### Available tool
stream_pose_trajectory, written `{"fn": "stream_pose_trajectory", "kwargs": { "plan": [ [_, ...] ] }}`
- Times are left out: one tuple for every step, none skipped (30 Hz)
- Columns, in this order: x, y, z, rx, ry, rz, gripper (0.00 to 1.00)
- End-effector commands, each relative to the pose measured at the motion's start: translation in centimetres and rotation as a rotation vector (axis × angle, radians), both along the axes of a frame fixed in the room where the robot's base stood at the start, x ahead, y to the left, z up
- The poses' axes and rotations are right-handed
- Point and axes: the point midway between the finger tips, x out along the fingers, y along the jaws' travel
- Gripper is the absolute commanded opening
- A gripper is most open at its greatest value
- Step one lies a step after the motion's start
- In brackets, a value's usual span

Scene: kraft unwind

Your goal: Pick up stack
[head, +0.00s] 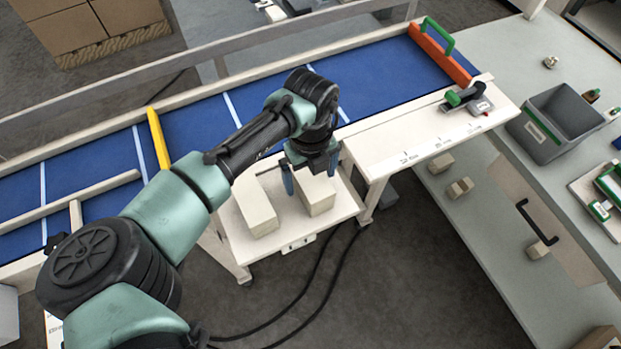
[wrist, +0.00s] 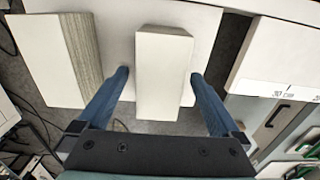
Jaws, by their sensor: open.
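Two pale stacks or blocks rest on a low white shelf (head: 290,228) beside the blue conveyor. The right block (head: 317,197) is plain and pale; the wrist view shows it centred (wrist: 165,72). The left stack (head: 257,212) shows fine layered edges in the wrist view (wrist: 82,45), like piled sheets. My gripper (head: 310,172) is open and points down over the right block. In the wrist view its blue fingers (wrist: 160,76) appear on either side of that block, with gaps visible. I cannot tell whether the fingertips reach below its top.
The blue conveyor (head: 195,130) has pale side rails, a yellow bar (head: 158,138) and an orange stop with a green handle (head: 440,52). A white ledge (head: 420,140) stands close right of the shelf. A grey bin (head: 555,122) stands on the right bench.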

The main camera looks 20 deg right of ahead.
Motion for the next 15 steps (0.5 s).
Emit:
{"fn": "stream_pose_trajectory", "kwargs": {
  "plan": [
    [0.0,-0.01,-0.04,0.0,0.0,0.0,1.0],
    [0.01,-0.01,-0.04,0.0,0.0,0.0,1.0],
    [0.01,-0.01,-0.03,0.0,0.0,0.0,1.0],
    [0.0,-0.01,-0.03,0.0,0.0,0.0,1.0],
    [0.0,-0.01,-0.02,0.0,0.0,0.0,0.95],
    [0.0,-0.01,-0.01,-0.001,0.0,0.0,0.87],
    [0.0,-0.02,0.0,-0.001,0.0,0.0,0.82],
    [0.01,-0.02,0.0,-0.001,0.0,0.0,0.77],
    [0.01,-0.02,0.01,-0.001,0.0,0.0,0.69],
    [0.01,-0.02,0.01,-0.001,0.0,0.0,0.64],
    [0.0,-0.02,0.01,-0.001,0.0,0.0,0.59],
    [0.01,-0.02,0.02,-0.001,0.0,0.0,0.51],
    [0.01,-0.02,0.02,-0.001,0.0,0.0,0.46],
    [0.01,-0.02,0.03,-0.001,0.0,0.0,0.41],
    [0.01,-0.02,0.03,-0.001,0.0,0.0,0.33]
  ]
}}
